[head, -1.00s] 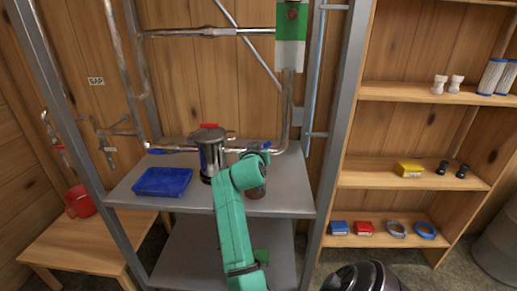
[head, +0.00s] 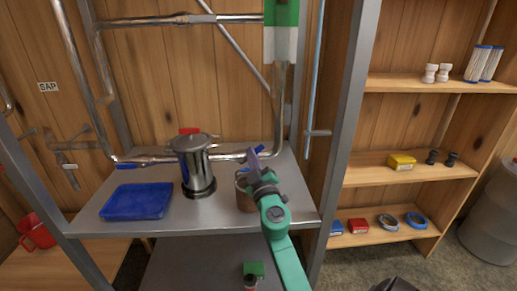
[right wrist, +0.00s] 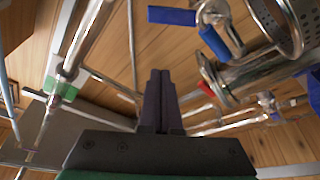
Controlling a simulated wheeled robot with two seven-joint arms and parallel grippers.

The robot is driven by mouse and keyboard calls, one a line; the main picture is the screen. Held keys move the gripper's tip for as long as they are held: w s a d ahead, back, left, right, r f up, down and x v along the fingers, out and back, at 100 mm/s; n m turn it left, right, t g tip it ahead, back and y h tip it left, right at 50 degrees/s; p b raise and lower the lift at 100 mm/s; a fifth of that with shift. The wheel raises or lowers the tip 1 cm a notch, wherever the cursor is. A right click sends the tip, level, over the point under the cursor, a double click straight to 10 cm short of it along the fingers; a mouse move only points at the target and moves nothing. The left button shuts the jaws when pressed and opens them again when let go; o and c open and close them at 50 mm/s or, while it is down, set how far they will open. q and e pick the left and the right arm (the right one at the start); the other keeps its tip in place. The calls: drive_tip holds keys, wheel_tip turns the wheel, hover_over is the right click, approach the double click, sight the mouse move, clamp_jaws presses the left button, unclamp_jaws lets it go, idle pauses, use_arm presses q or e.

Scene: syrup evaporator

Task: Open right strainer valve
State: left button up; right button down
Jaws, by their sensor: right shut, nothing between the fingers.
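The strainer is a silver canister (head: 197,168) standing upright on the grey shelf. A pipe runs out of its right side, with a blue valve handle (head: 247,150) partly hidden behind my right gripper. My right gripper (head: 252,156) is shut and empty, its dark fingers pointing up in front of that valve. In the right wrist view, the shut fingers (right wrist: 160,75) have blue handle pieces (right wrist: 214,43) above and to their right, apart from them in the picture. I cannot tell whether the fingers touch the handle. My left gripper is out of view.
A brown metal cup (head: 243,194) stands beside my right gripper. A blue tray (head: 137,201) lies left of the strainer. Another blue handle (head: 130,162) is on the left pipe. A grey frame post (head: 346,130) stands close on the right, with wooden shelves (head: 400,176) beyond.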

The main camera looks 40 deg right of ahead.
sight(256, 149)
drive_tip(key=x, duration=0.2)
drive_tip(key=shift+w+d, duration=0.15)
drive_tip(key=shift+w, duration=0.15)
drive_tip(key=w+d, duration=0.2)
drive_tip(key=w, duration=0.2)
use_arm(q)
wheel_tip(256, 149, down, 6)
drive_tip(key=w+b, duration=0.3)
drive_tip(key=b, duration=0.3)
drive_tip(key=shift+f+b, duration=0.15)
drive_tip(key=shift+b, duration=0.2)
use_arm(e)
drive_tip(key=s+f+m, duration=0.1)
drive_tip(key=d+f+m+h, duration=0.1)
drive_tip(key=s+d+f+m, duration=0.1)
drive_tip(key=shift+s+d+f+m+h, duration=0.15)
drive_tip(key=shift+s+f+m+h, duration=0.15)
drive_tip(key=shift+f+m, duration=0.1)
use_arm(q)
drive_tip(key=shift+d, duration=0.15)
